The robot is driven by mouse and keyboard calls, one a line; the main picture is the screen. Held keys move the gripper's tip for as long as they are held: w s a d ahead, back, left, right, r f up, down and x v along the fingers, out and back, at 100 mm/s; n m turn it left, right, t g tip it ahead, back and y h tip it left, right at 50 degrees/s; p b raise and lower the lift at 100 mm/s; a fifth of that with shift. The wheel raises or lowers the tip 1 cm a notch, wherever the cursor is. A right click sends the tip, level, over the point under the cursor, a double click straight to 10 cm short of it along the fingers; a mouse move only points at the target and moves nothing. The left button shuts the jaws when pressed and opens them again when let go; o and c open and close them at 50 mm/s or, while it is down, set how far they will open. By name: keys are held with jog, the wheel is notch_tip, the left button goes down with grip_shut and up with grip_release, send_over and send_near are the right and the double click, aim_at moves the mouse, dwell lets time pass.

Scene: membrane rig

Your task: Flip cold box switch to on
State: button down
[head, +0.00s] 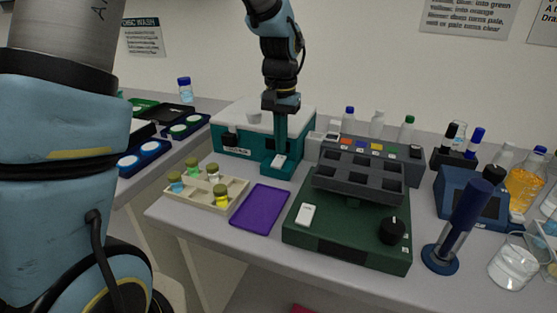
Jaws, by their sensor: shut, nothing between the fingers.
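The cold box (240,143) is a teal box with a pale lid, standing at the back left of the bench. A white rocker switch (278,160) sits on a low teal housing at its front right corner. My gripper (280,150) points straight down in front of the box, its narrow fingers shut and empty. Their tips are right at the switch, at its upper end in the picture. I cannot tell whether they touch it, and they hide part of it. Which way the rocker is tipped is too small to tell.
A vial tray (236,207) and purple mat (260,207) lie in front. A green device (345,254) with a white rocker, black knob and raised grey rack stands to the right. Bottles line the back. A blue cylinder on a stand (465,225) and beaker (513,268) stand far right.

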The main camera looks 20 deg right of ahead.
aim_at(280, 157)
jog(key=shift+f+b, duration=0.55)
jog(key=shift+f, duration=0.4)
dwell(0.5)
jog(key=shift+r, duration=0.1)
notch_tip(280, 157, up, 7)
jog(key=p, duration=0.6)
dwell(0.5)
